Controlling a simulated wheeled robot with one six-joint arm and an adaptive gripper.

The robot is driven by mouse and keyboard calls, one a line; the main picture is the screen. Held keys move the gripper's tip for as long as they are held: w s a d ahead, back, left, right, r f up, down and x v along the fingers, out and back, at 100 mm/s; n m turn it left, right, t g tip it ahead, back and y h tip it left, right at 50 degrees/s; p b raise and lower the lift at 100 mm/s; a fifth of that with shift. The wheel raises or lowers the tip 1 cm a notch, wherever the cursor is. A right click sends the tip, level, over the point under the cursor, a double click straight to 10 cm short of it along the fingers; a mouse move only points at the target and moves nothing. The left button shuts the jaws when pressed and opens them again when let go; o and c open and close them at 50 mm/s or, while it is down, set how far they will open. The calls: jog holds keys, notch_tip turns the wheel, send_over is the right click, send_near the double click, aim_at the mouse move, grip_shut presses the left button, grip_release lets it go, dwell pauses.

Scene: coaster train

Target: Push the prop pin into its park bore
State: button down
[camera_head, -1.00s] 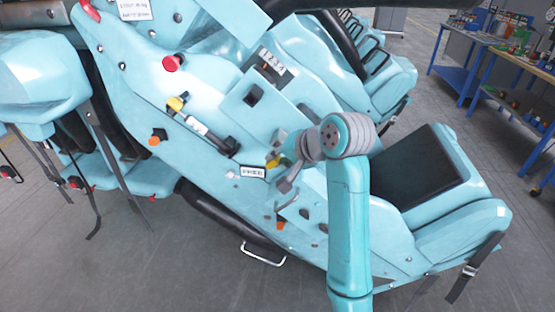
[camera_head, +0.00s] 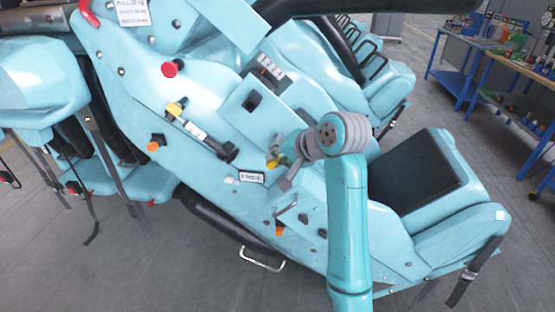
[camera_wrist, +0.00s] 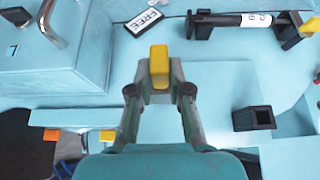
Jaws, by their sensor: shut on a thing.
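My gripper (camera_wrist: 159,88) is shut on a yellow block-shaped piece (camera_wrist: 159,62), which looks like the grip of the prop pin. The rest of the pin is hidden. A square hole (camera_head: 253,100) on the raised block shows in the head view. I cannot tell which opening is the park bore.
A FREE label (camera_head: 251,177) sits close to the gripper. A bar with a white tag (camera_head: 196,131) lies clamped between a yellow latch (camera_head: 176,107) and a dark bracket. A red knob (camera_head: 171,69) stands above it. A metal handle (camera_wrist: 52,22) rises at left in the wrist view.

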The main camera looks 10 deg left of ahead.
jog(key=shift+w, duration=0.55)
jog(key=c, duration=1)
grip_release()
jog(key=v, duration=1.2)
